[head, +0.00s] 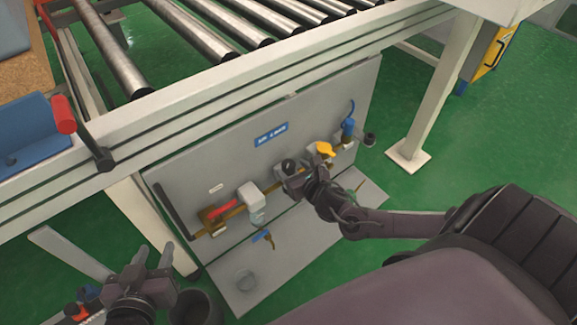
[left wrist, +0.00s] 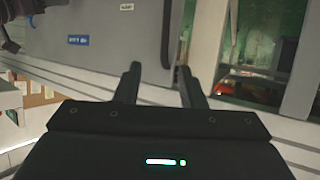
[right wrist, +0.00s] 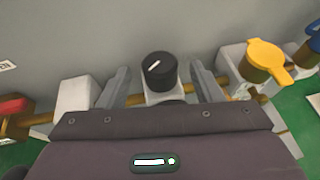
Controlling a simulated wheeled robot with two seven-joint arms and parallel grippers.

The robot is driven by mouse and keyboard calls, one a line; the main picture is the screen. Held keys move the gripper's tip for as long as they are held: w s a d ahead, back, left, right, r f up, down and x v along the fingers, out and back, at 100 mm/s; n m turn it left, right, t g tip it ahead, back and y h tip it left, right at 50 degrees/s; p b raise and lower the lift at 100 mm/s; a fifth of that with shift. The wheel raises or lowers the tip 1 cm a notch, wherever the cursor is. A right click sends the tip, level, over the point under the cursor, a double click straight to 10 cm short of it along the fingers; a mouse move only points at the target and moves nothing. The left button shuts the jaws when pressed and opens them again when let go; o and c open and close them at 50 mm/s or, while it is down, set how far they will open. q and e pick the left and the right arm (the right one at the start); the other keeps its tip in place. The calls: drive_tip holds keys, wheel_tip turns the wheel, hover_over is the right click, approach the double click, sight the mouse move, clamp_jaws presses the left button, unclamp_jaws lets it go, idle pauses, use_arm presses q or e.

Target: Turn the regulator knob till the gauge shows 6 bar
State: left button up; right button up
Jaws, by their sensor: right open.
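The regulator knob (right wrist: 159,71) is black and round with a white mark slanting up to the right, seen in the right wrist view. In the head view the knob (head: 288,165) shows on the grey panel beside my right gripper (head: 296,181). My right gripper is open, with one finger on each side of the knob in the right wrist view; I cannot tell whether they touch it. No readable gauge face shows in any view. My left gripper (head: 153,257) is open and empty, low at the left and away from the knob.
The grey panel (head: 180,180) carries a red-handled valve (head: 222,207), a white filter unit (head: 250,194), a yellow valve handle (head: 325,149) and a blue fitting (head: 348,127). The roller conveyor (head: 195,35) stands above it.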

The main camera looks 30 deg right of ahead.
sight(292, 168)
drive_tip(key=b+x, duration=0.1)
drive_tip(key=x, duration=0.2)
drive_tip(key=shift+w+f, duration=0.1)
drive_tip(key=shift+w, duration=0.15)
use_arm(q)
wheel_tip(292, 168, up, 9)
drive_tip(key=w+t+h, duration=0.1)
drive_tip(key=w+t, duration=0.2)
drive_tip(key=t, duration=0.1)
drive_tip(key=shift+r+t+h, duration=0.2)
drive_tip(key=shift+t+h, duration=0.2)
drive_tip(key=shift+d, duration=0.1)
use_arm(e)
drive_tip(key=c, duration=1)
